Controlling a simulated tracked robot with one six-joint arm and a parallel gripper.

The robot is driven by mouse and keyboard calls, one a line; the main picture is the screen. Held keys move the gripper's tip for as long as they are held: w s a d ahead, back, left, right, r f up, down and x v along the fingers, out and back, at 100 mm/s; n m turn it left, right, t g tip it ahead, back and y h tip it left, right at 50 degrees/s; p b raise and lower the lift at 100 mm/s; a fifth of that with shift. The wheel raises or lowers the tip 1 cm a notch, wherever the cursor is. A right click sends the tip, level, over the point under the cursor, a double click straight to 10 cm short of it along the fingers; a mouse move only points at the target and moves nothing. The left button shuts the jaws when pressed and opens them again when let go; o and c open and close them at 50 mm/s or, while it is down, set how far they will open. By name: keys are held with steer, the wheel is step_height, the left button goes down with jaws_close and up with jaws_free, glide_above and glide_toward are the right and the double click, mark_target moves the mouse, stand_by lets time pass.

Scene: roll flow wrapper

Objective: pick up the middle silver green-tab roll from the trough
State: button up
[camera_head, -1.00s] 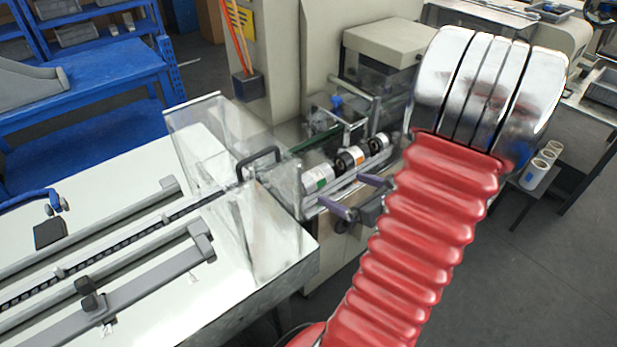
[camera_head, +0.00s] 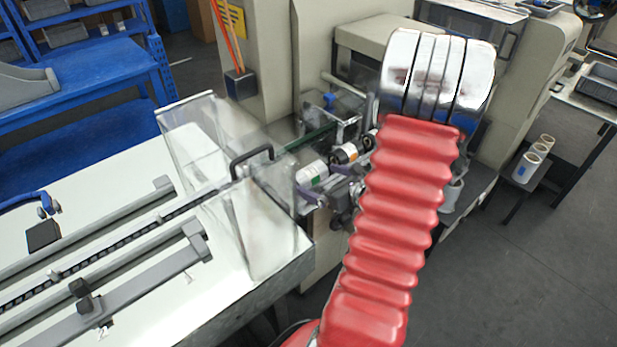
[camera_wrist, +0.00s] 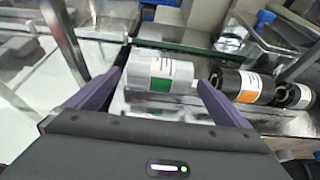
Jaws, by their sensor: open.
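The silver roll with a green tab (camera_head: 311,173) lies at the near-left end of a row of rolls in the trough. In the wrist view the same silver roll (camera_wrist: 150,72) appears between the two purple fingers of my gripper (camera_wrist: 161,80), which is open. The fingers flank its two ends; I cannot tell whether they touch it. A black roll with an orange tab (camera_wrist: 246,88) lies just right of the right finger, with another dark roll (camera_wrist: 292,96) beyond it. In the head view my red sleeved arm hides part of the row.
A clear guard box (camera_head: 215,140) with a black handle (camera_head: 250,157) stands left of the trough. The beige machine body (camera_head: 268,60) rises behind. White rolls (camera_head: 526,166) stand on a low stand at right. Open floor lies at the lower right.

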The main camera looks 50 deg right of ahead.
mark_target(314, 176)
steer(key=shift+w+f, duration=0.1)
steer(key=shift+w, duration=0.15)
steer(key=shift+x, duration=2.6)
steer(key=shift+d, duration=0.1)
steer(key=c, duration=1.2)
steer(key=shift+r, duration=0.25)
steer(key=shift+r, duration=4.85)
